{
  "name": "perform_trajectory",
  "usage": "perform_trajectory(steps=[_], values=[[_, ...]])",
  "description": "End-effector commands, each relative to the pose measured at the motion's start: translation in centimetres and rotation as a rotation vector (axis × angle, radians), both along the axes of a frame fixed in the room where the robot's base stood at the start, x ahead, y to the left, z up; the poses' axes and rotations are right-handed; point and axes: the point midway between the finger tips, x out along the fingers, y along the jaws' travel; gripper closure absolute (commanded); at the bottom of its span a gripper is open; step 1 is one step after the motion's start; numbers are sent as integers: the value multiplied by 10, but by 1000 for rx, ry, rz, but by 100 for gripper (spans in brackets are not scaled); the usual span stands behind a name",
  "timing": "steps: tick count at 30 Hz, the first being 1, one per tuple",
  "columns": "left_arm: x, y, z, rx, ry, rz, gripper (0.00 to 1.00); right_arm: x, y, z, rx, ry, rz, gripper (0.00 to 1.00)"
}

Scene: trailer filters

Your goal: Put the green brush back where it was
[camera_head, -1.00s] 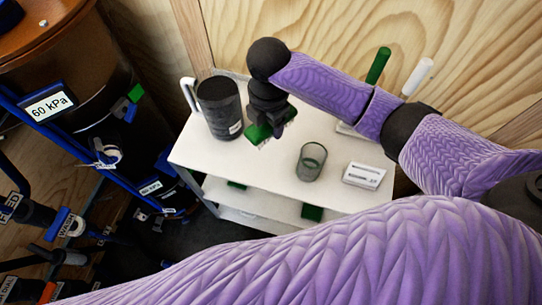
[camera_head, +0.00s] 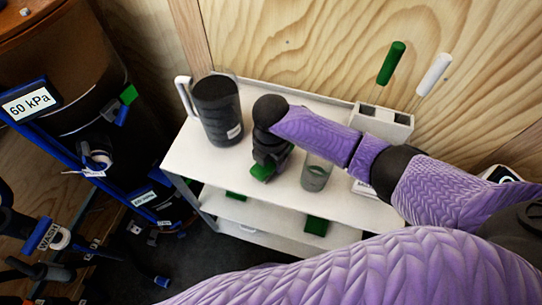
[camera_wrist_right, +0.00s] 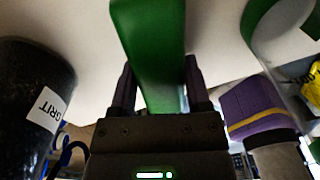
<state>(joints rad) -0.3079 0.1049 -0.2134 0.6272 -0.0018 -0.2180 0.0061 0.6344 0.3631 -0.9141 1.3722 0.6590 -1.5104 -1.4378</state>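My right gripper (camera_head: 268,158) is over the white cart top, between the dark jug and the clear glass. It is shut on a green brush (camera_head: 263,172), which shows just below the fingers and has come along with the gripper. In the right wrist view the green body (camera_wrist_right: 150,50) runs between the two fingers, which lie close along its sides. Whether the brush touches the cart top cannot be told. My left gripper is not in view.
The dark jug (camera_head: 218,110) stands left of the gripper; its GRIT label (camera_wrist_right: 47,108) shows in the wrist view. The glass (camera_head: 316,175) is close on the right. Green items (camera_head: 316,226) lie on the shelf below. The cart's front left top is clear.

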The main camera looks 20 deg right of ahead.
Motion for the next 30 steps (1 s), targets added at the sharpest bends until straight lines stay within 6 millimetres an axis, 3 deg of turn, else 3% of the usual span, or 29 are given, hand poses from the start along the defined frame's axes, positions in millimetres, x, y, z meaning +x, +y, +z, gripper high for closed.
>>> perform_trajectory(steps=[1,5,14,24,30], values=[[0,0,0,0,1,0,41,0,0,0,0,0,0,28],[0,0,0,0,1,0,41,0,0,0,0,0,0,4],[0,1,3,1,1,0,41,0,0,5,0,0,0,4],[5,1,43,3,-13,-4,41,1,0,96,1,-3,0,4],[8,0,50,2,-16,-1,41,0,0,122,1,1,0,4]])
